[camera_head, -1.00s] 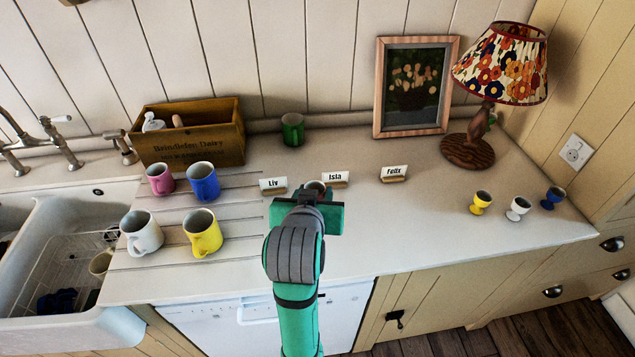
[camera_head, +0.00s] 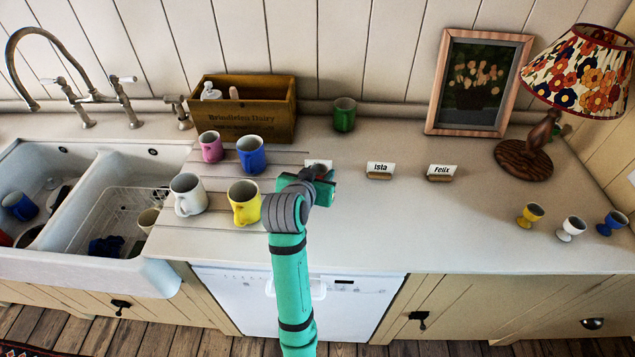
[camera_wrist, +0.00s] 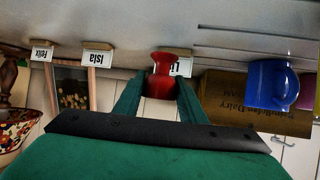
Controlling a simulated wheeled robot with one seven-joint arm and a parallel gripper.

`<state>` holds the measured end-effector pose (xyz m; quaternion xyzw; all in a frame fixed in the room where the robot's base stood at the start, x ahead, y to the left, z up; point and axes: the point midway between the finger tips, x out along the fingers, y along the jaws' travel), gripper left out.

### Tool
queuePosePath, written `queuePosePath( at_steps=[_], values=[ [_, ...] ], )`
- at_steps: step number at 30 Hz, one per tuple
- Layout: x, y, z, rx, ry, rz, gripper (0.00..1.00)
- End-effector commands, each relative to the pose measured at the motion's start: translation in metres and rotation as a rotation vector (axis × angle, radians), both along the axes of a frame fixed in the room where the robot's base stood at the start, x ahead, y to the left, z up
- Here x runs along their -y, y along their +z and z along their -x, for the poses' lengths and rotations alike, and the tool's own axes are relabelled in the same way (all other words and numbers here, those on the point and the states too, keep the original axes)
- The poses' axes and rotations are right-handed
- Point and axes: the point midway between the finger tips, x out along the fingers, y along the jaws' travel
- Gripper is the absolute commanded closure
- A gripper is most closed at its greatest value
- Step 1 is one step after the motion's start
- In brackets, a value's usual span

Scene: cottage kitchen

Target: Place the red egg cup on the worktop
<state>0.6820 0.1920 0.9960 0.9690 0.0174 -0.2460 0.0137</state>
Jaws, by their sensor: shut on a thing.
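The red egg cup (camera_wrist: 162,78) is between my gripper's fingers in the wrist view, which is upside down. Its foot points toward the worktop (camera_head: 400,225); I cannot tell whether it touches. In the head view my gripper (camera_head: 320,178) is over the worktop in front of the Liv card (camera_head: 318,163) and hides most of the cup. The Liv card also shows partly behind the cup in the wrist view (camera_wrist: 183,67). The Isla card (camera_head: 380,170) and Felix card (camera_head: 441,172) stand to the right.
Yellow (camera_head: 530,214), white (camera_head: 571,228) and blue (camera_head: 611,222) egg cups stand at the right. Several mugs, including a yellow one (camera_head: 244,203), stand left of my gripper, by the sink (camera_head: 85,250).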

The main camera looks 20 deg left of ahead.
Motion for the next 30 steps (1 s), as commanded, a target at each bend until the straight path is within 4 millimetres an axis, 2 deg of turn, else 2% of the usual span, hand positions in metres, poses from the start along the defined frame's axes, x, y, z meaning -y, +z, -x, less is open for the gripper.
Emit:
queuePosePath(
  at_steps=[2, 6, 9, 13, 22, 23, 24, 30],
  values=[
    [-0.007, -0.009, -0.003, -0.002, 0.004, 0.001, 0.86],
    [-0.008, -0.030, -0.002, -0.004, 0.006, 0.001, 0.86],
    [-0.013, -0.037, 0.000, -0.001, 0.014, 0.000, 0.86],
    [-0.017, -0.038, 0.000, 0.000, 0.018, -0.001, 0.86],
    [-0.007, -0.041, -0.002, 0.000, 0.004, 0.000, 0.86],
    [-0.007, -0.041, -0.003, 0.000, 0.003, -0.001, 0.56],
    [-0.006, -0.041, -0.003, 0.000, 0.003, -0.001, 0.46],
    [-0.006, -0.040, -0.003, 0.000, 0.002, 0.000, 0.44]
  ],
)
